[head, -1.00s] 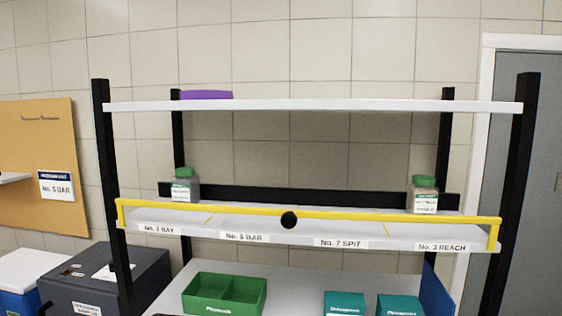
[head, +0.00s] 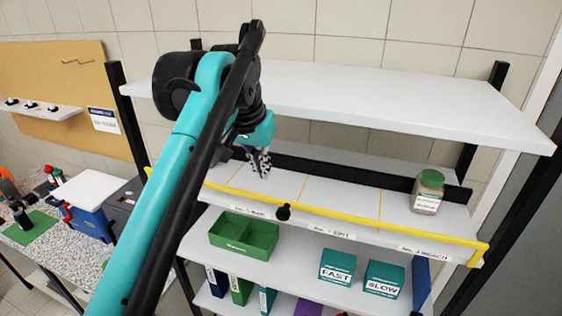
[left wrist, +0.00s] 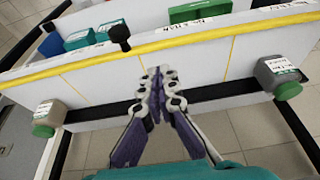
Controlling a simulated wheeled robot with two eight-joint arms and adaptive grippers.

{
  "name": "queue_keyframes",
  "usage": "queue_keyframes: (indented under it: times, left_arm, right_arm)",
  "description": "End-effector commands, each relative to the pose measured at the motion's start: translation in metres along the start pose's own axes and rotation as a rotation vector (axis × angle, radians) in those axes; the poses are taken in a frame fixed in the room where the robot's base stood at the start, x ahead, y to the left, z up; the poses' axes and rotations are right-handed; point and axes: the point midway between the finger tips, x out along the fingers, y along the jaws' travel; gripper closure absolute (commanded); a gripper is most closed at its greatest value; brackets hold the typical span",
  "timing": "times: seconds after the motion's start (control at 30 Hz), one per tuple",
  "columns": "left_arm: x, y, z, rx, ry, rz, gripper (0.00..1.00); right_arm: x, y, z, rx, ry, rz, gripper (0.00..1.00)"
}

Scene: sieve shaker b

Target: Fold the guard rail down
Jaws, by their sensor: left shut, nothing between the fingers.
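The yellow guard rail (head: 350,218) stands raised along the front edge of the middle shelf (head: 330,193), with a black round knob (head: 283,212) near its middle. My left gripper (head: 260,172) is over that shelf, behind the rail and left of the knob. In the left wrist view the gripper (left wrist: 158,72) is shut and empty. There its fingertips point toward the rail (left wrist: 200,39) and appear apart from it; the knob (left wrist: 119,36) is to their left. My right gripper is out of view.
A green-lidded jar (head: 428,190) stands at the shelf's right end; another jar (left wrist: 280,75) shows in the left wrist view. The upper shelf (head: 390,105) overhangs behind. Below are a green bin (head: 243,236) and teal boxes (head: 338,267). The shelf's middle is clear.

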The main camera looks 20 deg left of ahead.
Motion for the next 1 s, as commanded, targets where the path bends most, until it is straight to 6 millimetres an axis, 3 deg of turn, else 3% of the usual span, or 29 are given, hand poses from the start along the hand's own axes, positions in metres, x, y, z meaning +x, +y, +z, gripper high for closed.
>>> queue_keyframes:
  times: [0.03,0.13,0.57,0.77,1.0]
  left_arm:
    - [-0.010,-0.001,-0.005,0.000,-0.003,0.000,1.00]
    - [-0.015,-0.001,-0.007,0.000,-0.008,0.001,1.00]
    - [-0.013,-0.001,-0.008,0.000,-0.008,0.001,1.00]
    - [0.010,-0.001,-0.008,0.001,-0.008,0.001,1.00]
    - [0.054,-0.001,-0.007,0.001,-0.008,0.001,1.00]
  right_arm:
    - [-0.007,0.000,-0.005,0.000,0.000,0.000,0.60]
    - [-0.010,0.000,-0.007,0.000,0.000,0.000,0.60]
    - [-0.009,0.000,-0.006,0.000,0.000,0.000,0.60]
    - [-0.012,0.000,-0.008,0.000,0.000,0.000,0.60]
    - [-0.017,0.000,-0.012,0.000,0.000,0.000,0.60]
